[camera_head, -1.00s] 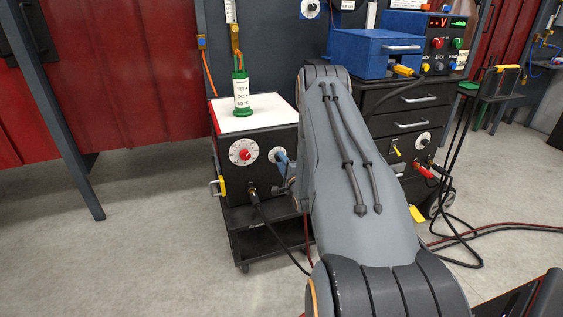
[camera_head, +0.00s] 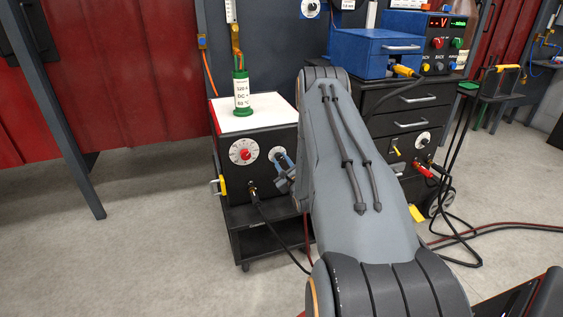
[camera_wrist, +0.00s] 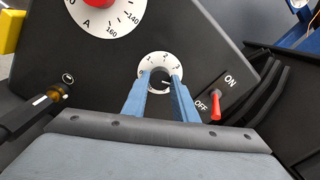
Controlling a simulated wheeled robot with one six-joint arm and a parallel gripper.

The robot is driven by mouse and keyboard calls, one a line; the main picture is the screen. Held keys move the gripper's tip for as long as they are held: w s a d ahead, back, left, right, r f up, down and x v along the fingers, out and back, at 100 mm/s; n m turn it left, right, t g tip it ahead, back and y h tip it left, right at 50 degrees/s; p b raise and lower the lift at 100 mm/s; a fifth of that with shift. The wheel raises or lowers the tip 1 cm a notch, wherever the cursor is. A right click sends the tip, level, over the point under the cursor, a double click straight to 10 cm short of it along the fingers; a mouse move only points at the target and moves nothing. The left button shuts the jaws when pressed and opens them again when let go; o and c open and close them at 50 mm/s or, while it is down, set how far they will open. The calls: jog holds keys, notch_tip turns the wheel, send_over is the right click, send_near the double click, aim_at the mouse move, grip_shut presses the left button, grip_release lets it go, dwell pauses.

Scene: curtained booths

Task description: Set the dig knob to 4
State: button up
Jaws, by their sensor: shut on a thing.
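The dig knob is a small dark knob (camera_wrist: 159,77) at the centre of a white numbered dial (camera_wrist: 148,65) on the front of a black welding machine (camera_head: 270,141). The dial also shows in the head view (camera_head: 277,153), partly behind my gripper. In the wrist view my gripper (camera_wrist: 160,82) has its two blue fingers on either side of the knob, shut on it. The numerals 1, 2 and 3 seem to show along the dial's top; the fingers hide its lower part. A light pointer mark on the knob points right, but the number there is hard to read.
A larger dial with a red knob (camera_head: 246,155) is to the left. A red ON/OFF switch (camera_wrist: 215,106) is close right of the fingers. A cable plug (camera_wrist: 45,103) is at lower left. A green electrode can (camera_head: 241,95) stands on the machine.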

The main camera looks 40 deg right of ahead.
jog(key=shift+m, duration=0.6)
jog(key=o, duration=1)
jog(key=shift+o, duration=0.2)
jog(key=shift+s, duration=0.1)
jog(key=v, duration=0.7)
jog(key=shift+s, duration=0.35)
jog(key=shift+a+r, duration=0.1)
